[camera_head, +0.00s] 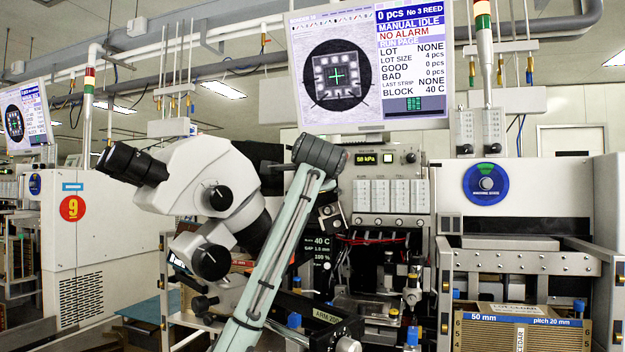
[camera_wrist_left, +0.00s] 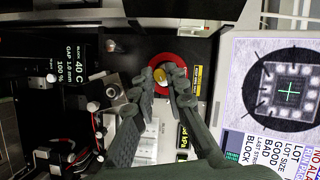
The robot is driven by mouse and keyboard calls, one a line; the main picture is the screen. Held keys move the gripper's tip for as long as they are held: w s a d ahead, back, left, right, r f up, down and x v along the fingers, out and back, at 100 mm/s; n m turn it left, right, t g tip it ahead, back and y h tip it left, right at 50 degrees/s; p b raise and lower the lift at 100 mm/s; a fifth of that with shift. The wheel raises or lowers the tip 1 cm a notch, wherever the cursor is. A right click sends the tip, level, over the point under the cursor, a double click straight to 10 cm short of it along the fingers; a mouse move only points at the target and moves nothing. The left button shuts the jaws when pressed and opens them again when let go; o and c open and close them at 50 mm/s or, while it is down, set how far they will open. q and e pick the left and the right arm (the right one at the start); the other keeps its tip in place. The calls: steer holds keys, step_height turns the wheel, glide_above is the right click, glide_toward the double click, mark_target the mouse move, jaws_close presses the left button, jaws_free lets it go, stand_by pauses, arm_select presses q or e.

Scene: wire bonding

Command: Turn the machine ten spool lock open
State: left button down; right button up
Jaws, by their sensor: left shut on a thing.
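The spool lock shows in the left wrist view as a red disc (camera_wrist_left: 178,57) with a small yellowish knob (camera_wrist_left: 160,74) at its middle, on a dark panel. My left gripper (camera_wrist_left: 163,84) has its two grey fingers on either side of this knob and is shut on it. The fingers cover part of the disc. The knob's exact turn angle is hard to tell. In the head view my left arm crosses in front of the machine, and the gripper and lock are hidden. My right gripper is in neither view.
The microscope (camera_head: 205,185) stands close to the left of my arm. The monitor (camera_head: 368,68) hangs above and reads MANUAL IDLE and NO ALARM. A magazine (camera_head: 515,330) sits at the lower right.

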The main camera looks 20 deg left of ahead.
arm_select(q)
steer(key=n+h, duration=0.1)
steer(key=n, duration=0.2)
steer(key=n+g+h, duration=0.1)
steer(key=n+h, duration=0.1)
steer(key=n, duration=0.1)
steer(key=n+g+h, duration=0.1)
steer(key=n+h, duration=0.1)
steer(key=n, duration=0.1)
steer(key=shift+a+r, duration=0.35)
stand_by(0.4)
steer(key=c, duration=1.5)
jaws_free()
steer(key=shift+c, duration=0.2)
step_height(320, 180, up, 10)
steer(key=shift+f, duration=0.1)
